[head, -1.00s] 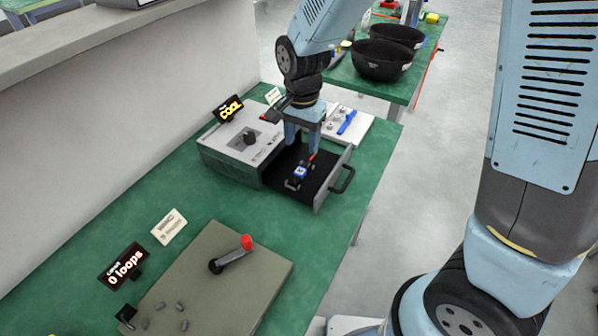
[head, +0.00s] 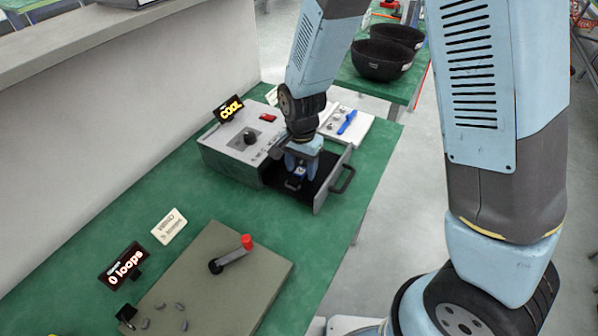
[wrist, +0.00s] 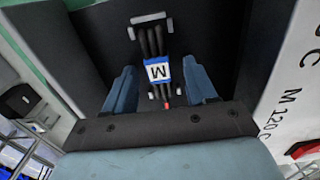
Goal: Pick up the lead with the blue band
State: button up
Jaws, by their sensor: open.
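The lead with the blue band lies in the open drawer of the grey box. In the head view only a bit of the blue and white band (head: 298,172) shows under my gripper. My gripper (wrist: 162,88) is open, its two blue fingers on either side of the lead with a gap to each. In the head view my gripper (head: 300,168) is down inside the drawer, hiding most of the lead.
The drawer (head: 325,185) has a grey front with a black handle (head: 342,180). The grey box (head: 235,150) has a dark knob, a red switch and a "COOL" display (head: 228,108). A board with a red-knobbed crank (head: 246,242) lies nearer. A white tray (head: 358,128) holds a blue item.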

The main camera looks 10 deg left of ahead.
grip_shut()
dwell(0.5)
